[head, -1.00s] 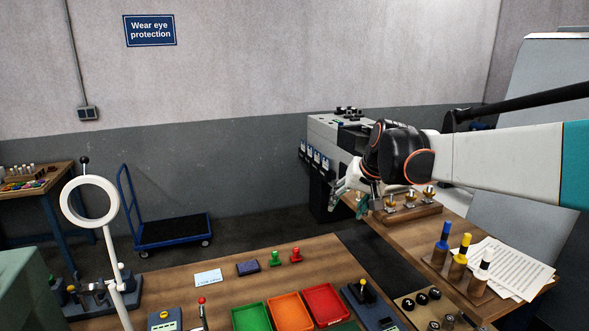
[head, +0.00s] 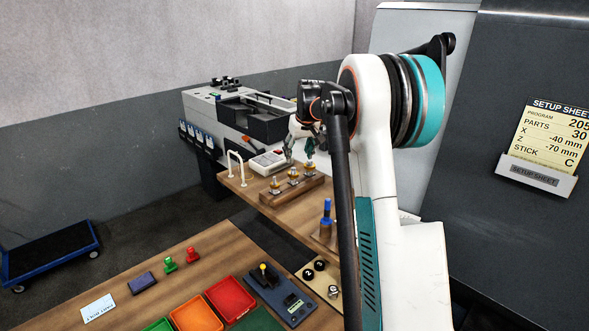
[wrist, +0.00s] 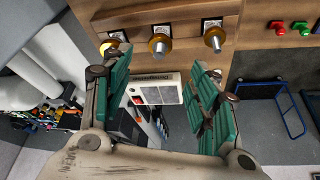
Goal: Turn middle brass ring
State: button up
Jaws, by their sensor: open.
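A wooden block (head: 272,199) on the far table carries three brass rings around silvery pins. The middle brass ring (head: 293,174) sits between the other two; in the wrist view it (wrist: 154,50) appears at top centre with its pin towards me. My gripper (head: 299,160) is above the block near the middle and far rings. In the wrist view my gripper (wrist: 160,64) is open and empty, its green-padded fingers spread on either side of the middle ring's line. The left finger partly overlaps the left ring (wrist: 113,40). I cannot tell the exact gap to the middle ring.
A white bent-tube handle (head: 236,168) and a keypad box (head: 268,160) stand beside the block. A blue-topped peg (head: 326,212) stands nearer, close to my arm. Coloured trays (head: 230,300) lie on the near table. A dark gap separates the tables.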

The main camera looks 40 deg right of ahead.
aim_at(294, 171)
jog(key=x, duration=1)
jog(key=shift+w+p, duration=0.1)
jog(key=shift+p, duration=0.25)
jog(key=c, duration=1.1)
